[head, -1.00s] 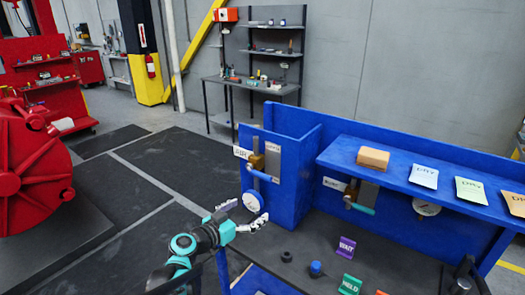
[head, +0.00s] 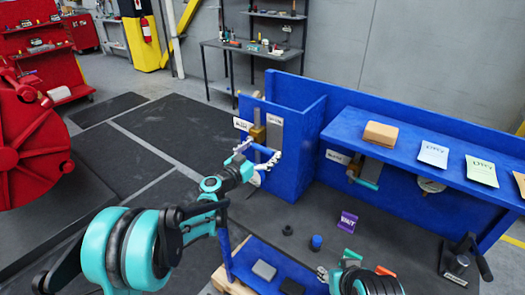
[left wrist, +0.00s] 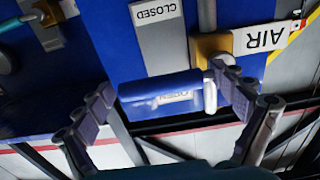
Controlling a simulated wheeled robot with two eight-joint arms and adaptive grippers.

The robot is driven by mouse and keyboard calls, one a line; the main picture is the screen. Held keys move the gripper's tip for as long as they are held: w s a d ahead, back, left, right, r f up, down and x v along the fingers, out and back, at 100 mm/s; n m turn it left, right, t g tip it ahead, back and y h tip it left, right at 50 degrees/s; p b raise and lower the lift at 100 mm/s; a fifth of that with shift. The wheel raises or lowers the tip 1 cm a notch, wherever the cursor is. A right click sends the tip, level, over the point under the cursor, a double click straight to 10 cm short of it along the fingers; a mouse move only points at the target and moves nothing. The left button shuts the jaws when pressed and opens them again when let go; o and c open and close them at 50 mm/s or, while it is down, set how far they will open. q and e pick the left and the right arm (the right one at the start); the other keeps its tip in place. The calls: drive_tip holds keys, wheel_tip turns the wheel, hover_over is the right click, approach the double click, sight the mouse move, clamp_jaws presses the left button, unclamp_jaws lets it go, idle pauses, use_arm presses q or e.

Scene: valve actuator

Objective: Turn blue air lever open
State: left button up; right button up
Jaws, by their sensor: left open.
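The blue air lever (left wrist: 160,92) is a thick blue cylinder on a brass-coloured valve body (left wrist: 212,45), beside an AIR label (left wrist: 265,40) and a grey plate marked CLOSED (left wrist: 158,14). In the head view the lever (head: 263,149) sits low on the left blue panel. My left gripper (head: 257,152) is open at the lever. In the left wrist view its fingers stand on either side of the handle, spread apart; contact is unclear. My right gripper (head: 322,273) shows partly at the bottom of the head view; its jaws are unclear.
A second valve with a teal lever (head: 366,184) sits under the blue shelf (head: 400,150), which holds a tan block (head: 380,133) and cards. The dark bench has a purple WAIT sign (head: 347,221), a blue knob (head: 316,242) and a black-handled device (head: 462,262).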

use_arm(q)
drive_tip(key=shift+s+a+r, duration=0.1)
drive_tip(key=shift+s+a, duration=0.05)
drive_tip(key=c, duration=1.7)
